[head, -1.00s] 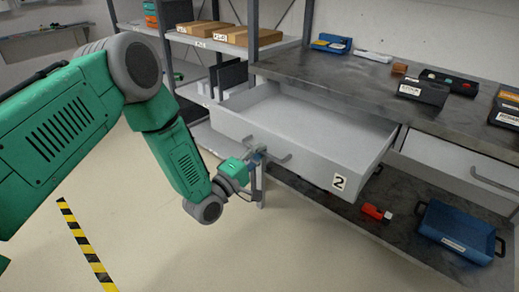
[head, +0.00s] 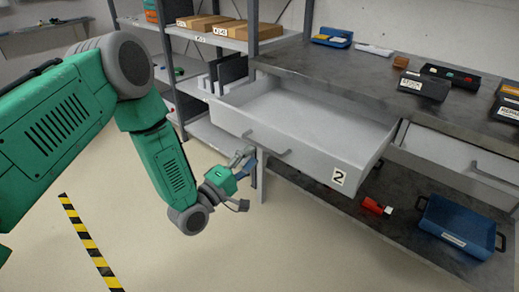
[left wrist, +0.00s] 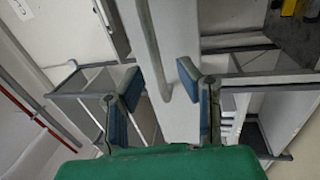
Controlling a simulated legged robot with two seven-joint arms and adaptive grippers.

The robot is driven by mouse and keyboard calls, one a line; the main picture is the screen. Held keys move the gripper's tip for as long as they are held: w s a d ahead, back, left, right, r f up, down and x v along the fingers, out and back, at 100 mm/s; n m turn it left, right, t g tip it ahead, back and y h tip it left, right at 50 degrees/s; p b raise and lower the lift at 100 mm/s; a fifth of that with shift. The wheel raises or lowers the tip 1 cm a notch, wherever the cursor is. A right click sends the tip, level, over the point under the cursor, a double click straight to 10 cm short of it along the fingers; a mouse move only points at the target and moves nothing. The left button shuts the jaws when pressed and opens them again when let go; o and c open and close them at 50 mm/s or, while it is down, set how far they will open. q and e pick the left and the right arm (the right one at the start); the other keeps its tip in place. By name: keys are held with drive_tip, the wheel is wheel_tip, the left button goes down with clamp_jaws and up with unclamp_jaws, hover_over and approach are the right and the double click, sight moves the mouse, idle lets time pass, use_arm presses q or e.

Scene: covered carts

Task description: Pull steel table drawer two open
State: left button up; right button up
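Steel table drawer two (head: 300,150), a light grey drawer marked "2", stands pulled out from the table and is empty inside. Its bar handle (head: 268,146) runs along the front face. The handle (left wrist: 152,45) shows there beyond the fingertips. My right gripper is not in view.
The dark steel tabletop (head: 350,75) above holds several small bins. A second drawer (head: 455,155) sits shut at the right. The lower shelf (head: 400,225) holds a blue tray (head: 455,228) and a red item (head: 374,206). Open floor lies in front.

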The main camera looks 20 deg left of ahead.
use_arm(q)
drive_tip(key=v, duration=0.7)
drive_tip(key=shift+d, duration=0.3)
drive_tip(key=shift+s, duration=0.15)
drive_tip(key=s+d+f+m+g+y, duration=0.2)
drive_tip(key=s+f+m+g+y, duration=0.2)
drive_tip(key=s+f+m+g, duration=0.8)
drive_tip(key=s+a+f+m+g+y, duration=0.1)
drive_tip(key=s+a+f+g, duration=0.1)
drive_tip(key=s, duration=0.6)
drive_tip(key=s+a+f+m+g+y, duration=0.1)
drive_tip(key=s+a+f+g+y, duration=0.1)
drive_tip(key=s, duration=0.7)
drive_tip(key=shift+s+a+f+m+g+p, duration=0.25)
drive_tip(key=shift+f+g+p, duration=0.3)
drive_tip(key=shift+g, duration=0.65)
